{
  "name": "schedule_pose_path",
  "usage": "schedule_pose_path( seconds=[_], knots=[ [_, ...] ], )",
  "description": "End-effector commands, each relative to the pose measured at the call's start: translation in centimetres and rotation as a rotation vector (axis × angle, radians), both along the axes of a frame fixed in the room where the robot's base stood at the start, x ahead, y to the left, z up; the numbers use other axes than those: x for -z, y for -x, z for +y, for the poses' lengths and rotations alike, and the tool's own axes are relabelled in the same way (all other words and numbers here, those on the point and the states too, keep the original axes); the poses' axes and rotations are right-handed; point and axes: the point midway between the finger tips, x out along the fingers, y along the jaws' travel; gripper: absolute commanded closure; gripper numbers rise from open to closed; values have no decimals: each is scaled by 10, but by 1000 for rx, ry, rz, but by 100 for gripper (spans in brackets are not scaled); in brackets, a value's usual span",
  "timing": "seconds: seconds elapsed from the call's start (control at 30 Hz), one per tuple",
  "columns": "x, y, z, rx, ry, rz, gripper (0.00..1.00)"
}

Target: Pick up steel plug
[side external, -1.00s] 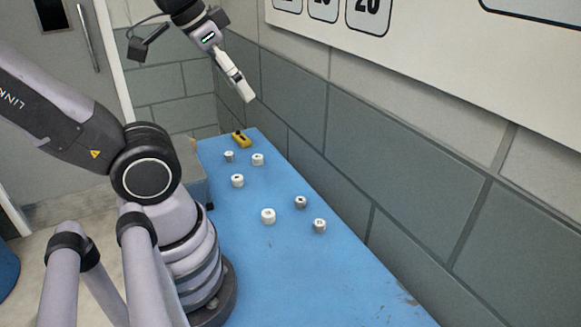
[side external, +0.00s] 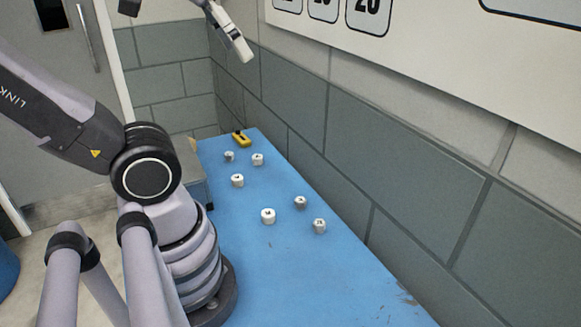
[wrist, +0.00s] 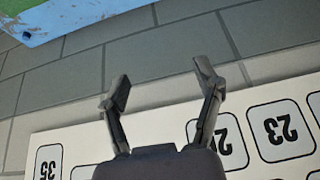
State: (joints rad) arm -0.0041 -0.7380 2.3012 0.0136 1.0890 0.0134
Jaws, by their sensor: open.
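Several small plugs stand apart on the blue table (side external: 330,285) in the side view. Grey, steel-looking ones are a plug at the far end (side external: 229,156), a darker plug (side external: 300,202) and a plug nearest the wall (side external: 319,226). I cannot tell for sure which is the steel plug. My gripper (side external: 245,52) is high above the far end of the table, near the wall, touching nothing. In the wrist view its two fingers (wrist: 161,84) are spread and empty, facing the wall. None of the plugs is clearly seen there.
White plugs (side external: 257,159) (side external: 237,180) (side external: 268,215) stand among the grey ones. A yellow object (side external: 241,139) lies at the table's far end. The block wall (side external: 400,190) borders the table's right side, with a numbered white board (side external: 430,60) above. The near table is clear.

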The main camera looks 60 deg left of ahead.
Motion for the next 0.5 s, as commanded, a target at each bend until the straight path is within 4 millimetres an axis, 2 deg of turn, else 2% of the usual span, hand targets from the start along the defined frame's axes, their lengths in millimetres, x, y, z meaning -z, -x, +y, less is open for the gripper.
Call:
schedule_pose_path(
  seconds=[0.03, 0.17, 0.27, 0.5],
  knots=[
    [2, -12, 15, 19, -80, 57, 34],
    [-3, -37, 53, 92, -274, 189, 34],
    [-7, -57, 89, 165, -425, 325, 34],
    [-11, -108, 202, 406, -743, 796, 34]
  ],
)
